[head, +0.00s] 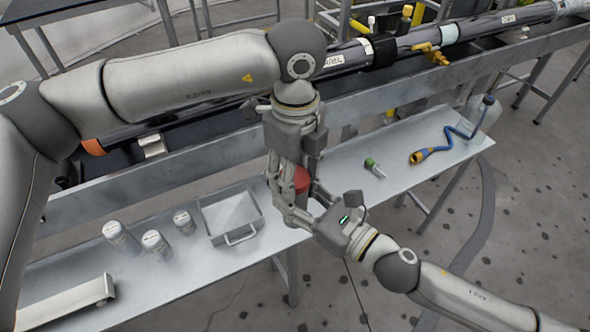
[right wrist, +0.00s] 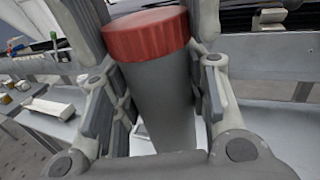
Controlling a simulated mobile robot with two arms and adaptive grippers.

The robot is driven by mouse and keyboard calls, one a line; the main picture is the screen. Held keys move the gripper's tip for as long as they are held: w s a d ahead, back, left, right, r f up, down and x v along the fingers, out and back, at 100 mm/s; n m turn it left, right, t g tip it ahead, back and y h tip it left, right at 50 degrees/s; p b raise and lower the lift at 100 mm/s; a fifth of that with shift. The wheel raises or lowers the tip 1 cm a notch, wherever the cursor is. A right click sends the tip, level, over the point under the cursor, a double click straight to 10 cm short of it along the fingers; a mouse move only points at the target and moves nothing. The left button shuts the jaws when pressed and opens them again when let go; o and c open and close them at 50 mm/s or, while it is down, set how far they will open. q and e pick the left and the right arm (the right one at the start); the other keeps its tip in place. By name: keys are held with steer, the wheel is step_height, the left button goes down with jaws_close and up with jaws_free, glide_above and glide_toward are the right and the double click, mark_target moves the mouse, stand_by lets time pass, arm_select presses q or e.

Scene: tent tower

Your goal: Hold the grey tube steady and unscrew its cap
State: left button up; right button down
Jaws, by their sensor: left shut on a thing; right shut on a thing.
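The grey tube (right wrist: 158,100) stands upright with a red cap (right wrist: 146,34) on its top end in the right wrist view. The red cap also shows in the head view (head: 301,179). My left gripper (head: 297,170) comes down from above and is shut on the red cap, with its fingers on both sides of it. My right gripper (right wrist: 155,105) is shut around the grey tube's body below the cap; it shows in the head view (head: 297,205) too. In the head view the fingers hide most of the tube. I cannot see whether the cap has turned.
A long metal bench (head: 345,190) runs below my grippers. A square metal tray (head: 255,198) and several grey canisters (head: 157,243) stand at left. A green-capped item (head: 373,166), a blue hose (head: 460,132) and a clear jug (head: 487,112) are at right.

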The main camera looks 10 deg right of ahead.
arm_select(q)
steer(key=shift+w+r, duration=0.1)
arm_select(e)
steer(key=shift+w+d, duration=0.1)
stand_by(0.4)
arm_select(q)
steer(key=shift+r, duration=1)
